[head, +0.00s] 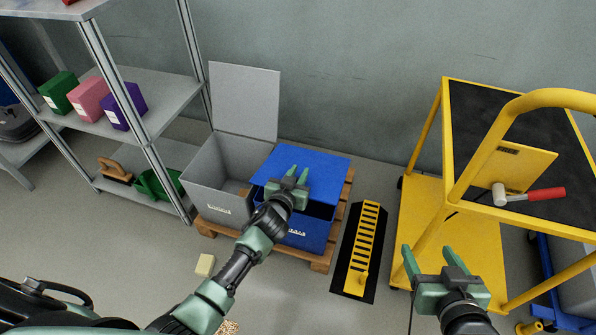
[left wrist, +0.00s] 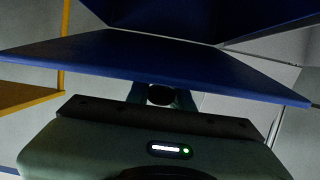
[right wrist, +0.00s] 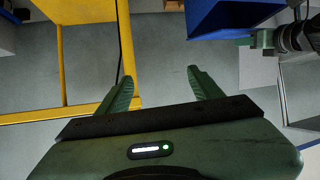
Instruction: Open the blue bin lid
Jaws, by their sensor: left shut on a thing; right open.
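The blue bin (head: 304,234) stands on a wooden pallet, its blue lid (head: 325,165) raised a little at the front with a dark gap beneath. My left gripper (head: 298,174) is shut on the lid's front edge. In the left wrist view the lid (left wrist: 150,58) spans the picture as a tilted blue panel and hides most of the fingers. My right gripper (head: 440,250) is open and empty, apart from the bin, in front of the yellow cart. Its spread fingers show in the right wrist view (right wrist: 164,90), where the bin (right wrist: 225,15) is at the top.
A grey bin (head: 212,185) with its lid upright stands left of the blue bin on the pallet (head: 320,264). A black and yellow ramp (head: 361,245) lies to the right. The yellow cart (head: 430,215) carries a mallet (head: 530,195). A metal shelf (head: 165,110) stands left. A pale block (head: 205,265) lies on the floor.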

